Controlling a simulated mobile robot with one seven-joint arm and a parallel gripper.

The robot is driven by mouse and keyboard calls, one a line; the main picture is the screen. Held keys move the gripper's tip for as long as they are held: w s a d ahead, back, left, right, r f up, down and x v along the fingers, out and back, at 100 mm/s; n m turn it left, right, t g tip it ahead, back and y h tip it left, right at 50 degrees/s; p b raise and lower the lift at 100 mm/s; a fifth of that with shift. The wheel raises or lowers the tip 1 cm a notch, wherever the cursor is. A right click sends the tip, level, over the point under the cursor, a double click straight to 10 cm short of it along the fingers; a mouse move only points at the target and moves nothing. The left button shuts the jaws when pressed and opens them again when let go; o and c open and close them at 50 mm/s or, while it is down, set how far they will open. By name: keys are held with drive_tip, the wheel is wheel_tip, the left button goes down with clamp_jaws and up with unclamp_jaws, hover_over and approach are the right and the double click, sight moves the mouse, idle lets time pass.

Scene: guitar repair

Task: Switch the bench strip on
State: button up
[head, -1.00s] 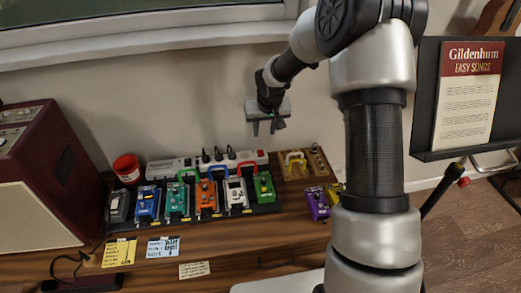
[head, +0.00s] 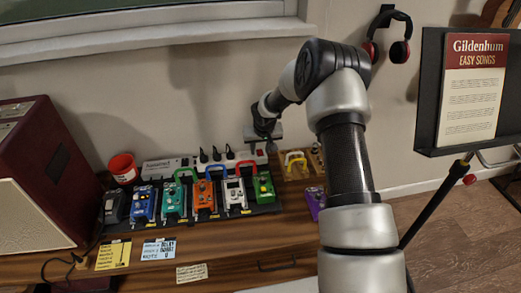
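The bench strip (head: 170,163) is a long white power strip on the bench behind the row of pedals, with several black plugs (head: 217,154) in it. Its right end, where a small red spot showed earlier, is now partly covered by my gripper (head: 268,150). My gripper points down at that right end, close to it. I cannot tell whether it touches the strip. Its fingers are too small and hidden against the strip to tell whether they are open or shut.
A pedalboard with several coloured pedals (head: 205,195) and patch cables stands in front of the strip. A wooden block with a yellow handle (head: 295,160) is right of the strip. A music stand (head: 428,100) stands at right.

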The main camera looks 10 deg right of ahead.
clamp_jaws()
drive_tip(key=shift+w+r+g+p, duration=0.15)
drive_tip(key=shift+r+g+p, duration=0.2)
drive_tip(key=shift+p, duration=0.45)
drive_tip(key=shift+w+f+g+p, duration=0.1)
drive_tip(key=shift+w+g+p, duration=0.05)
drive_tip(key=shift+g+p, duration=0.25)
drive_tip(key=shift+w+f+g, duration=0.2)
drive_tip(key=shift+w+g, duration=0.05)
drive_tip(key=shift+g, duration=0.3)
drive_tip(key=shift+g+b, duration=0.4)
drive_tip(key=shift+g, duration=0.2)
drive_tip(key=shift+r, duration=0.1)
unclamp_jaws()
